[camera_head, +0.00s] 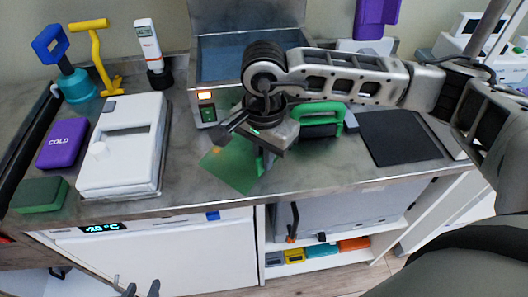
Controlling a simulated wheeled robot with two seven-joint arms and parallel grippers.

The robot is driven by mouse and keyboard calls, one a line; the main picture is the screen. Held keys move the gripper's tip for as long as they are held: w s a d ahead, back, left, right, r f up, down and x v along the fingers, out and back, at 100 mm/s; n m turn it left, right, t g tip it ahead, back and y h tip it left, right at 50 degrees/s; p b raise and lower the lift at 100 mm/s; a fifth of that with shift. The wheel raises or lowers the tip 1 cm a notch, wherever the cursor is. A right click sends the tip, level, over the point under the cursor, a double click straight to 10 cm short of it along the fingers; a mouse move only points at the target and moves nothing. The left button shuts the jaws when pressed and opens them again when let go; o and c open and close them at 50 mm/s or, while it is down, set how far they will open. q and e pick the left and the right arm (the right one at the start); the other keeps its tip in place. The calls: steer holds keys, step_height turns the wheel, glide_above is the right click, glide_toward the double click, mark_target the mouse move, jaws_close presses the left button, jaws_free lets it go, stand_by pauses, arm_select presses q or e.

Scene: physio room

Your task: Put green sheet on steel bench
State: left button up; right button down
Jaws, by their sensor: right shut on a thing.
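The green sheet (230,166) is a thin flat piece at the middle of the steel bench (330,182), close to its front edge. My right gripper (262,158) reaches in from the right and points down over the sheet. It is shut on the sheet near its right side and hides part of it. Whether the sheet lies flat on the bench or is just above it, I cannot tell. My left gripper (140,289) shows only its two fingertips at the bottom left, apart and empty, in front of the bench.
A white device (125,150), a purple COLD pack (62,144) and a green block (40,194) stand at the left. A steel bath (225,50) is behind my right gripper. A green-handled item (322,122) and a black mat (400,138) lie to the right.

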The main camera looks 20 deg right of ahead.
arm_select(q)
steer(key=shift+f, duration=0.1)
arm_select(e)
steer(key=shift+f, duration=0.1)
steer(key=shift+f+b, duration=0.45)
steer(key=shift+b, duration=0.25)
steer(key=c, duration=1.6)
jaws_free()
steer(key=shift+r, duration=0.1)
arm_select(q)
steer(key=shift+w+d, duration=0.1)
steer(key=shift+w, duration=0.05)
arm_select(e)
steer(key=shift+o, duration=0.2)
steer(key=shift+r, duration=0.1)
steer(key=shift+r+p, duration=0.2)
steer(key=shift+p, duration=0.2)
step_height(320, 180, up, 6)
steer(key=shift+w+f, duration=0.1)
steer(key=shift+f, duration=0.1)
arm_select(q)
steer(key=shift+b, duration=0.4)
arm_select(e)
step_height(320, 180, up, 7)
